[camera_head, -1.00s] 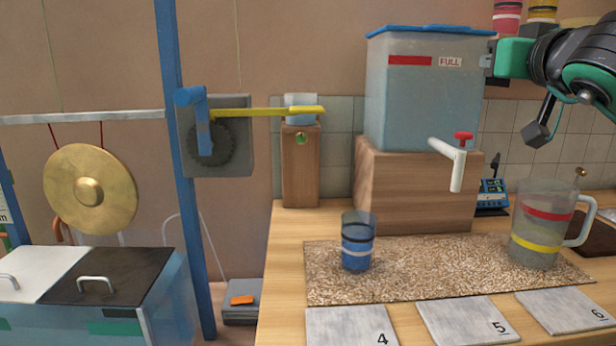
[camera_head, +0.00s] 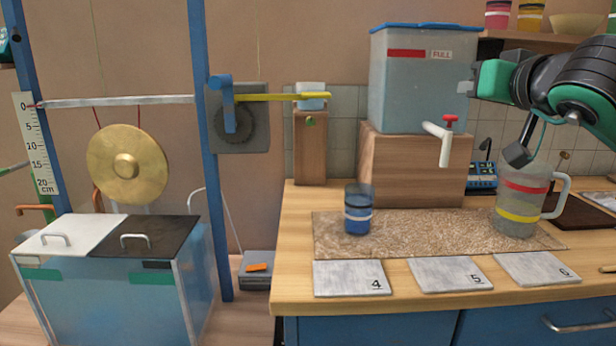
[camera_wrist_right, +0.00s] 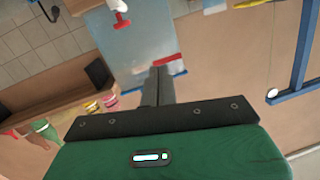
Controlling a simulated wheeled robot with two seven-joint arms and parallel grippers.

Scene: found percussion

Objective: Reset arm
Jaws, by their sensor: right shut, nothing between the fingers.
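My right gripper (camera_head: 467,88) is at the right side of the water tank (camera_head: 415,90) in the head view, held at the tank's upper height. In the right wrist view its two dark fingers (camera_wrist_right: 158,86) are together with nothing between them, and the tank (camera_wrist_right: 140,35) shows behind them. I cannot tell whether the fingers touch the tank. My left gripper is not clearly in view; only a dark, teal-edged piece shows at the far left edge.
A wooden block (camera_head: 415,170) bears the tank, with a white, red-handled tap (camera_head: 440,138). A clear jug (camera_head: 520,205) stands below my right arm. A blue cup (camera_head: 358,212) stands on the speckled mat (camera_head: 440,232). A gong (camera_head: 127,165) hangs left, above a lidded tank (camera_head: 110,295).

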